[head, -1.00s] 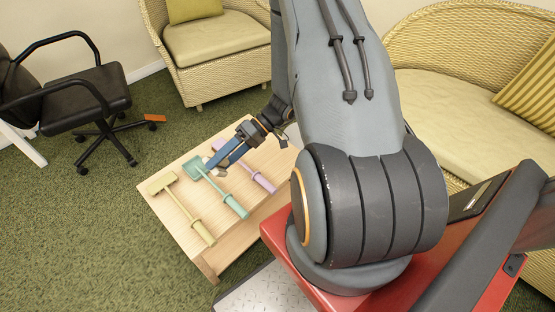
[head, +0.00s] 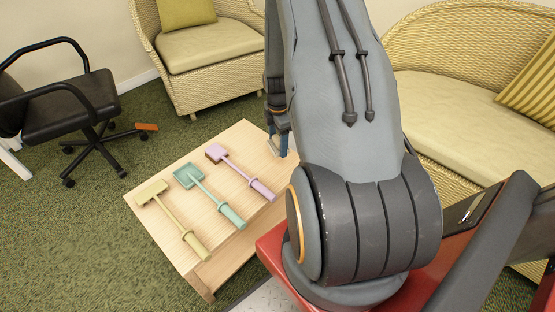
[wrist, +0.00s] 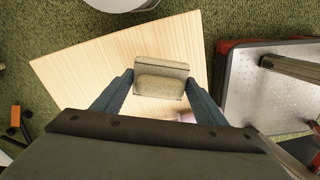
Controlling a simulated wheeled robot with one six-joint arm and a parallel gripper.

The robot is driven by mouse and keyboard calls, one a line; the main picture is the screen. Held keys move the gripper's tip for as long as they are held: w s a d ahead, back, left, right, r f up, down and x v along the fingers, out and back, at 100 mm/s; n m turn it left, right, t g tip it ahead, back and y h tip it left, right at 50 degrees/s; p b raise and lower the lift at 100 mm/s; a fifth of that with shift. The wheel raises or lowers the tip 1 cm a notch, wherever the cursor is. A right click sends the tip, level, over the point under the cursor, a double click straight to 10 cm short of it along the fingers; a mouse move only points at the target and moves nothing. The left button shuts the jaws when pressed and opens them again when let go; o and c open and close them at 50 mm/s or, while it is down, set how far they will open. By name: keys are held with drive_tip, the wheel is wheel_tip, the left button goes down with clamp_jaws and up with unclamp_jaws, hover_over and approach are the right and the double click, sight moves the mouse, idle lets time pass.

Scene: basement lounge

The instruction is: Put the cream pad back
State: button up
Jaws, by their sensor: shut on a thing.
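My gripper (wrist: 160,84) is shut on the cream pad (wrist: 160,67), a small beige block with a rounded raised part, between its two blue fingers in the wrist view. In the head view my gripper (head: 282,148) points down at the far right end of a low wooden table (head: 232,235), partly behind my arm.
An olive tool (head: 172,218), a teal tool (head: 208,194) and a lilac tool (head: 240,172) lie side by side on the table. A black office chair (head: 70,105) stands left; wicker armchairs (head: 197,80) stand behind and right.

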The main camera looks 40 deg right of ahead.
sight(278, 162)
wheel_tip(278, 162, down, 7)
drive_tip(key=shift+f, duration=0.1)
drive_tip(key=o, duration=1.2)
